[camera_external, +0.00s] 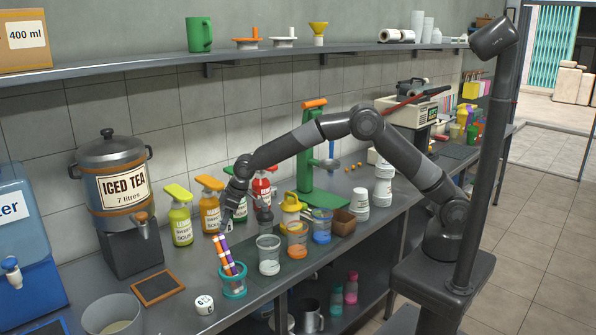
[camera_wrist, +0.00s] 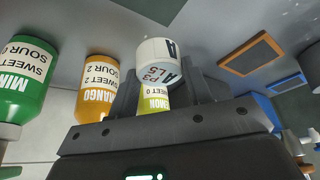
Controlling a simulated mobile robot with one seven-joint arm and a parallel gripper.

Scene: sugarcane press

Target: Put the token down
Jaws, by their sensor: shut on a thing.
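The token (camera_wrist: 158,62) is a white round piece with a black "A" and "P3 L5" on it. In the wrist view it sits between the fingertips of my gripper (camera_wrist: 160,82), which is shut on it. In the external view my gripper (camera_external: 228,218) is above the counter (camera_external: 185,318), in front of the yellow lemon bottle (camera_external: 181,222) and the orange mango bottle (camera_external: 211,210). The held token is too small to make out there. A white piece with black marks (camera_external: 204,304) lies on the counter near the front edge.
A teal cup with striped sticks (camera_external: 233,287) stands below and close to my gripper. Clear cups, including one with white contents (camera_external: 268,262), stand to its right. A wood-framed slate (camera_external: 158,288) lies left, with bare counter around it. The iced tea dispenser (camera_external: 115,205) stands behind.

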